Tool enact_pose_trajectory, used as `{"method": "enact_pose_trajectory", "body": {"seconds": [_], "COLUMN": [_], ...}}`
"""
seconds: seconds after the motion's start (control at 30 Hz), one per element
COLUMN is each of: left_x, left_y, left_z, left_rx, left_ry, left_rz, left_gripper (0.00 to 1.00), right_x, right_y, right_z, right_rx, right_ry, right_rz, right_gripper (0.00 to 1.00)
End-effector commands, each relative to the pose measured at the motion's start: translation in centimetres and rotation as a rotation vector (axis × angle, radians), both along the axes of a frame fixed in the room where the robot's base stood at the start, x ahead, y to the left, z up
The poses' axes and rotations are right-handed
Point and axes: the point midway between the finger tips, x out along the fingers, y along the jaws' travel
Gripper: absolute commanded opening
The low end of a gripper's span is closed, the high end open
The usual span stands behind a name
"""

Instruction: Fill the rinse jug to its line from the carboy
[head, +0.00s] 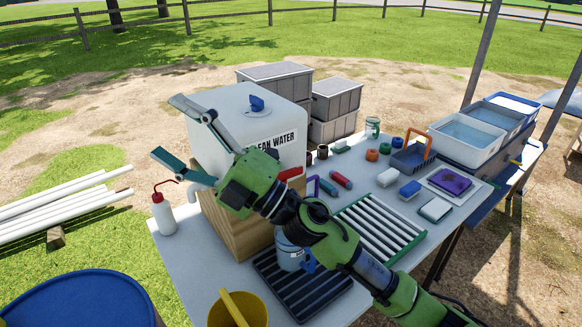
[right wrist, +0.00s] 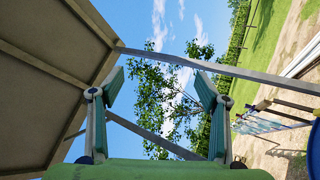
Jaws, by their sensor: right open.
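The white carboy (head: 225,105), lettered "CLEAN WATER" and topped with a blue cap, stands on a wooden stand (head: 240,233). A red part (head: 290,173) shows low at its right side; my arm hides much of the carboy's front, so I cannot tell whether this is its tap. A bluish jug (head: 289,254) stands on a dark slatted tray (head: 318,304), partly behind my arm; its line and water level cannot be made out. My right gripper (head: 168,127) is open and empty, raised in front of the carboy. The right wrist view shows its spread fingers (right wrist: 158,82). My left gripper is not in view.
A red-capped wash bottle (head: 164,213) stands at the table's left edge. A yellow bucket (head: 250,308) is at the front. A slatted rack (head: 383,228), small containers, sponges and water-filled bins (head: 466,135) occupy the right. A blue drum (head: 80,302) is at lower left.

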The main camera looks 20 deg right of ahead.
Motion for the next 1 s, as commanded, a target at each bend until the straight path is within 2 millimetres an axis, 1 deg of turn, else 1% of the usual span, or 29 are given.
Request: {"method": "enact_pose_trajectory", "body": {"seconds": [0.03,0.07,0.1,0.13,0.2,0.27,0.3,0.37,0.4,0.47,0.5,0.57,0.6,0.67,0.7,0.8,0.9,1.0], "left_x": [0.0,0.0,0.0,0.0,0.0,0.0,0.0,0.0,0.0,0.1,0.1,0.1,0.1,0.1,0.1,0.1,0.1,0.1], "left_y": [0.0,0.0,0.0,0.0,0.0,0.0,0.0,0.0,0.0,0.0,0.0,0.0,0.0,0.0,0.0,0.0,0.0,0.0], "left_z": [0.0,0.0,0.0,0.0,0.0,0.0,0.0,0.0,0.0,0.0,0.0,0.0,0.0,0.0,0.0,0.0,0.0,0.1], "left_rx": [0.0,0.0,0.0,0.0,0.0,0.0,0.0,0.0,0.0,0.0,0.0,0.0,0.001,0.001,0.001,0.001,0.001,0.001], "left_ry": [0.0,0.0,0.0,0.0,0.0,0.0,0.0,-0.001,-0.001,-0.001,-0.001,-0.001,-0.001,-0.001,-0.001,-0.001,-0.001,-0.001], "left_rz": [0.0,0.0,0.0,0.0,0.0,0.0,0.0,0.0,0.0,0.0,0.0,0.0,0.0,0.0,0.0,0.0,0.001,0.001], "left_gripper": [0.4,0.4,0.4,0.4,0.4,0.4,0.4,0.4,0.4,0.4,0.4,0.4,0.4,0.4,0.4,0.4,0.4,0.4], "right_x": [-0.7,-1.3,-1.9,-2.2,-2.6,-2.4,-2.0,-1.1,-0.2,1.3,2.4,4.0,5.0,6.2,6.9,7.6,7.6,7.6], "right_y": [1.8,2.8,4.0,4.7,5.8,6.0,5.7,4.6,3.3,0.9,-1.1,-4.7,-7.3,-11.2,-13.8,-19.1,-22.4,-23.9], "right_z": [0.5,0.4,-0.1,-0.6,-2.2,-3.9,-5.2,-7.0,-8.0,-9.4,-10.0,-10.5,-10.5,-10.1,-9.6,-8.2,-7.0,-6.6], "right_rx": [-0.103,-0.17,-0.262,-0.333,-0.508,-0.666,-0.775,-0.942,-1.056,-1.226,-1.338,-1.504,-1.608,-1.746,-1.825,-1.974,-2.057,-2.093], "right_ry": [-0.087,-0.135,-0.193,-0.232,-0.313,-0.364,-0.392,-0.416,-0.424,-0.418,-0.404,-0.364,-0.327,-0.262,-0.213,-0.099,-0.013,0.03], "right_rz": [0.053,0.084,0.125,0.155,0.213,0.256,0.278,0.302,0.31,0.318,0.313,0.3,0.285,0.257,0.235,0.186,0.152,0.139], "right_gripper": [0.69,0.69,0.69,0.69,0.69,0.69,0.69,0.69,0.69,0.69,0.69,0.69,0.69,0.69,0.69,0.69,0.69,0.69]}}
